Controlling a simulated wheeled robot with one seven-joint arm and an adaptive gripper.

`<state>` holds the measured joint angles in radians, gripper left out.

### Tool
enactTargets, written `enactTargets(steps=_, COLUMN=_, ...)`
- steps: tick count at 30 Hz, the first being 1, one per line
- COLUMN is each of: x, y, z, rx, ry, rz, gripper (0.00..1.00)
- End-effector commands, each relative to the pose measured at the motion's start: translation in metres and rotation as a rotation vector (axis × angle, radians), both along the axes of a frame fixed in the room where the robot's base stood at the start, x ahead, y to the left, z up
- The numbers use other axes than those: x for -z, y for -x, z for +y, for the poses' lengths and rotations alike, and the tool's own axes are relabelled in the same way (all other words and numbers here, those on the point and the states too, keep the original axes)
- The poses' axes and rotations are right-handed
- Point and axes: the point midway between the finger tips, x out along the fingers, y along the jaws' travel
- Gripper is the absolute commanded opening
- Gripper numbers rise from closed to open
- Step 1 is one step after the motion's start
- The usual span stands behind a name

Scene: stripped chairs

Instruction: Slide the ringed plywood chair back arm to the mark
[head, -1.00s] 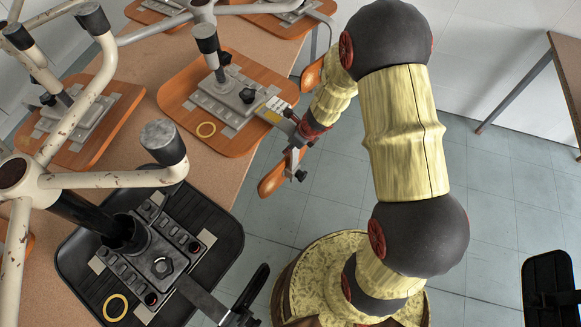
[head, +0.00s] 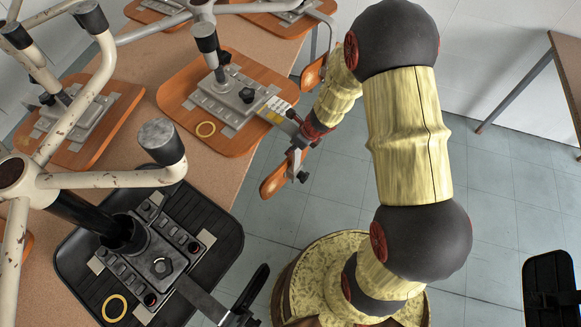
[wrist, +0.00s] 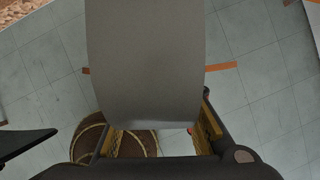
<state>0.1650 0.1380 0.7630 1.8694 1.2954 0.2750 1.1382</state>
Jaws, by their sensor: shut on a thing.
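My gripper (head: 312,130) is shut on the back arm beyond the label. In the wrist view the grey bar (wrist: 147,60) fills the middle, between yellowish finger parts. The fingertips are hidden; I cannot make out the mark.
A black chair seat (head: 225,235) with its own yellow ring lies in front. Its black back (head: 250,290) juts over the edge. Worn white chair legs (head: 110,180) stand up at left. Other plywood seats (head: 80,120) share the table. Open floor (head: 340,180) lies right of it.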

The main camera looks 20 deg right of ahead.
Motion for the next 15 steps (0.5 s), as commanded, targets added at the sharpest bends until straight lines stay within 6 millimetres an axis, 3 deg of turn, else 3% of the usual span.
enactTargets(steps=15, x=0.002, y=0.016, z=-0.004, rx=-0.004, ry=-0.008, rz=0.008, gripper=0.0)
